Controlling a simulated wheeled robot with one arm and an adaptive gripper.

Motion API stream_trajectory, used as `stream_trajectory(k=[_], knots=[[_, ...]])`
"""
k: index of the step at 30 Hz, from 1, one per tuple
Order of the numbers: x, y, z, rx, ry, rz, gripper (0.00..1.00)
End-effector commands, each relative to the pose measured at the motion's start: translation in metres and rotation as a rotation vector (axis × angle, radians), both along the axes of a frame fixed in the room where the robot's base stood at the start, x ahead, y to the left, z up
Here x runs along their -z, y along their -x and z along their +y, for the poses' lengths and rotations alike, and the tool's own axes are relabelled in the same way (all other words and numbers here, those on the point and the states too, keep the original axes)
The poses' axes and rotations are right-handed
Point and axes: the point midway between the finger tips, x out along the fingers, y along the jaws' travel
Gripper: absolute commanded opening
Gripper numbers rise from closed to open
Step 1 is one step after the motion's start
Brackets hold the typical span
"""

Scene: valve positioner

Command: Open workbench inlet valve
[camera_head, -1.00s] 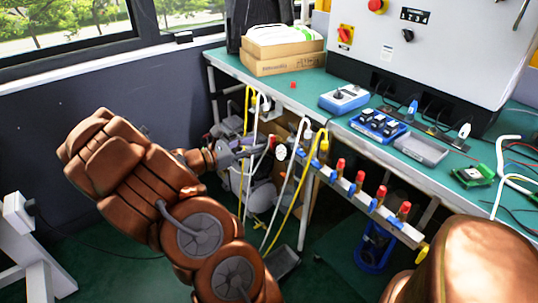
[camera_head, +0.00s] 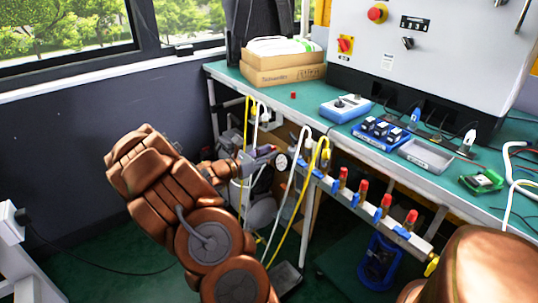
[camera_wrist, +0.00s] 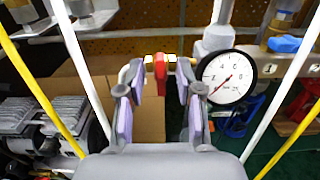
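The inlet valve's red handle (camera_wrist: 160,68) sits on a brass fitting in the wrist view, just left of a round white pressure gauge (camera_wrist: 229,76). In the head view the gauge (camera_head: 282,161) is at the left end of the manifold under the bench edge. My gripper (camera_wrist: 160,82) is open, with one finger on each side of the red handle and visible gaps between. In the head view my gripper (camera_head: 265,155) reaches in from the left, close to the gauge, and partly hides the valve.
White and yellow hoses (camera_head: 303,210) hang around the manifold. Several red-topped valves (camera_head: 362,182) with blue handles line the manifold to the right. The green workbench (camera_head: 300,100) overhangs above. A compressor-like machine (camera_wrist: 50,125) shows low at left in the wrist view.

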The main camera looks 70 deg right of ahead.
Motion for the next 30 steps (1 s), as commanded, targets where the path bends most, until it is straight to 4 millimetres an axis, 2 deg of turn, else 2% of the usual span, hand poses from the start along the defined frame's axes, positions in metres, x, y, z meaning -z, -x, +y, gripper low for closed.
stream_trajectory(k=[12, 22, 30], knots=[[-0.0003, 0.0038, -0.0059, 0.001, 0.000, 0.000, 0.35], [-0.0003, 0.0036, -0.0058, 0.001, 0.001, 0.000, 0.01], [-0.0004, 0.0032, -0.0058, 0.000, 0.001, 0.000, 0.00]])
